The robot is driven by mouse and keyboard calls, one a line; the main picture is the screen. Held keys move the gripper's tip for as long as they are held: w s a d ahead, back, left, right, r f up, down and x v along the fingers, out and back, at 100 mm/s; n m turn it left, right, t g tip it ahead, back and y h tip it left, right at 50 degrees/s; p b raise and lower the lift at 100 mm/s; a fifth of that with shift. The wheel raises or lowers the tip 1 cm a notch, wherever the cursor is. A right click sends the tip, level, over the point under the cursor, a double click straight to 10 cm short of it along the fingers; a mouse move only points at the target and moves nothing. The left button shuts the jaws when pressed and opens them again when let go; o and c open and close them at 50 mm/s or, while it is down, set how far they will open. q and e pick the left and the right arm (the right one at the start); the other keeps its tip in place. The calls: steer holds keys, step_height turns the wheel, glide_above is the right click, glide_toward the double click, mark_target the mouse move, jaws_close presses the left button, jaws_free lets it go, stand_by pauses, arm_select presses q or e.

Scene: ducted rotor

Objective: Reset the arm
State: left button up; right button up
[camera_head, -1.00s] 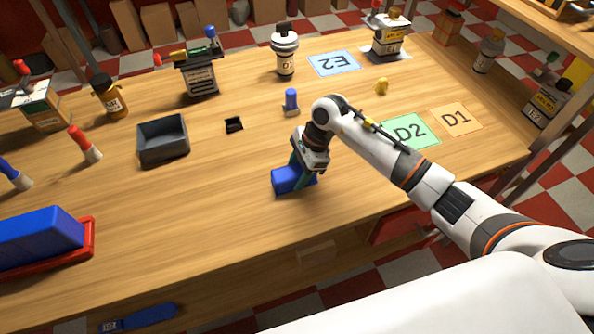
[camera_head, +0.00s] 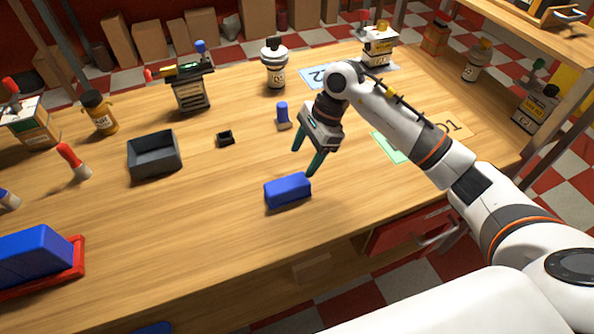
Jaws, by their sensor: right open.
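My right gripper (camera_head: 306,162) hangs over the middle of the wooden table with its two green fingers spread and nothing between them. Its arm comes in from the lower right. A blue block (camera_head: 288,191) lies on the table just below and in front of the fingertips, apart from them. My left gripper is not in view.
A grey open bin (camera_head: 154,157), a small black box (camera_head: 225,138) and a blue-topped peg (camera_head: 283,115) stand left of the gripper. A red tray (camera_head: 78,262) holds a larger blue block (camera_head: 34,254). Bottles and boxed devices line the back. The front middle is clear.

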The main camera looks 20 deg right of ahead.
steer(key=shift+v, duration=1)
